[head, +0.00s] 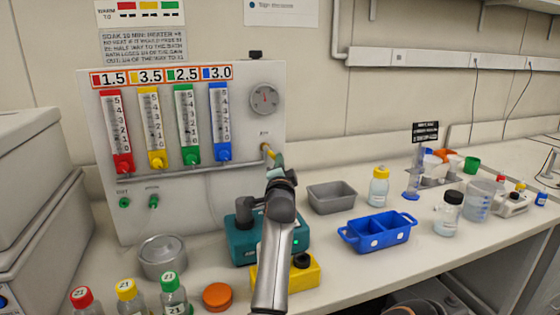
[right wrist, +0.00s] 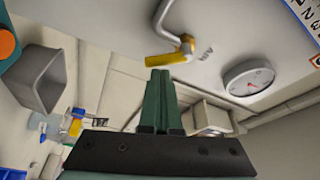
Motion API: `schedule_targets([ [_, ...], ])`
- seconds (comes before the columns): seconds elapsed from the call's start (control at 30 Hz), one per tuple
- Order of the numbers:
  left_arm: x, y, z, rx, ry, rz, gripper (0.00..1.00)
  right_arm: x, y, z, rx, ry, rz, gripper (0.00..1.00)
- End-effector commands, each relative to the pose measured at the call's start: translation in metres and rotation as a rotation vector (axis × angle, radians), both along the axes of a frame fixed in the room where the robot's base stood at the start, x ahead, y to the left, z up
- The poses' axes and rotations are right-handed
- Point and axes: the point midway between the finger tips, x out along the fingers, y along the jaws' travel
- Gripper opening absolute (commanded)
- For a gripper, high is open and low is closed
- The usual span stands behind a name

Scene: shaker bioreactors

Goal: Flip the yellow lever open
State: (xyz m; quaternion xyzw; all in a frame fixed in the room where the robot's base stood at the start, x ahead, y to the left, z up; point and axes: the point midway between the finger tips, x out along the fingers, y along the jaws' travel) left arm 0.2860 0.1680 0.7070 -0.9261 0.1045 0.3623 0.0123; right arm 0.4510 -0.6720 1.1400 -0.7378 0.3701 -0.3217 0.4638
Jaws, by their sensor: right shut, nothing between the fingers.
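The yellow lever (head: 270,153) sits on a small metal pipe at the lower right of the white panel in the head view. In the right wrist view, the yellow lever (right wrist: 168,59) hangs from a bent metal pipe, just beyond the fingertips. My right gripper (head: 277,163) is close to the lever and partly covers it in the head view. Its green fingers (right wrist: 160,76) are shut together with nothing between them. A small gap seems to show between the fingertips and the lever; contact is hard to tell. My left gripper is not in view.
The white panel (head: 245,110) bears coloured flow tubes and a round gauge (head: 264,98). Below my right arm are a teal device (head: 240,240) and a yellow block (head: 300,278). A grey bin (head: 332,198) and blue tray (head: 378,232) stand to the right.

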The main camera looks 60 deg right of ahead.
Motion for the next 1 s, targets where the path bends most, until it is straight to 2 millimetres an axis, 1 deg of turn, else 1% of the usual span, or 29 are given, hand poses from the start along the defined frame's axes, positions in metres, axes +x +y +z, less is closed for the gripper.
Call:
schedule_targets([
  [0.47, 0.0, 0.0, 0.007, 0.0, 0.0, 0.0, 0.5, 0.003, 0.003, -0.003, 0.039, -0.029, 0.002, 0.0],
  [1.0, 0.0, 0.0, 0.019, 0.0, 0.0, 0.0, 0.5, 0.006, 0.007, -0.006, 0.12, -0.097, 0.002, 0.0],
])
